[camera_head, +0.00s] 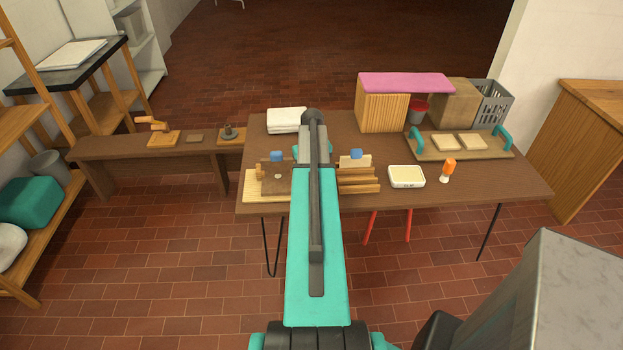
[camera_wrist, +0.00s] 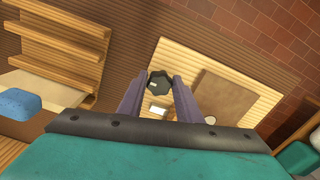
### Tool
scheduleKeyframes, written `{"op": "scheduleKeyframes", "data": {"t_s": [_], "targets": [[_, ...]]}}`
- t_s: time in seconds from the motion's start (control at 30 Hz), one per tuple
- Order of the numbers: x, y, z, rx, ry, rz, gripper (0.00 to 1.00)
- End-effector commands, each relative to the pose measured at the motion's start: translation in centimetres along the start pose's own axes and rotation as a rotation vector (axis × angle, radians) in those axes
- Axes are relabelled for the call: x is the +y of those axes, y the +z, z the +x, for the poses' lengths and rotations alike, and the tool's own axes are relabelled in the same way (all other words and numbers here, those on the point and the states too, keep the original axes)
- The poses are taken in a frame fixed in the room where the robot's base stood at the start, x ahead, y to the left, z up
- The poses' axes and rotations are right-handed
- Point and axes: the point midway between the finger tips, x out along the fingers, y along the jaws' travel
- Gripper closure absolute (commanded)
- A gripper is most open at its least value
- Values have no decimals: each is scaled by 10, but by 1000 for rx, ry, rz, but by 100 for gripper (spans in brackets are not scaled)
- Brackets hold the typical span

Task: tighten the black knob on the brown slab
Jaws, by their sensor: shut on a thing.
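The black knob (camera_wrist: 159,81) shows in the wrist view between the two grey fingertips of my gripper (camera_wrist: 161,87). My gripper is shut on it. A small pale piece (camera_wrist: 158,110) shows just below the knob, between the fingers. The brown slab (camera_wrist: 228,98) lies to the right of the knob on a light ribbed board (camera_wrist: 182,53). How the knob sits on the slab is partly hidden by my fingers. In the head view the brown slab (camera_head: 272,187) shows left of my arm, which hides the knob and my fingers.
A wooden rack (camera_head: 358,183) stands right of my arm, with blue-topped pieces nearby. A white tub (camera_head: 406,176), an orange-topped bottle (camera_head: 448,170) and a tray with teal handles (camera_head: 490,152) are farther right. The table (camera_head: 510,185) is clear at its front right.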

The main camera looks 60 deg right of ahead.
Motion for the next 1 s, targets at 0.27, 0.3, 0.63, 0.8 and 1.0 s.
{"op": "scheduleKeyframes", "data": {"t_s": [0.27,0.3,0.63,0.8,1.0], "targets": [[1,0,0,-2,1,97,91],[1,0,1,-2,1,119,91],[1,0,1,0,3,383,91],[1,-1,1,2,5,544,91],[1,-2,0,3,6,731,91]]}}
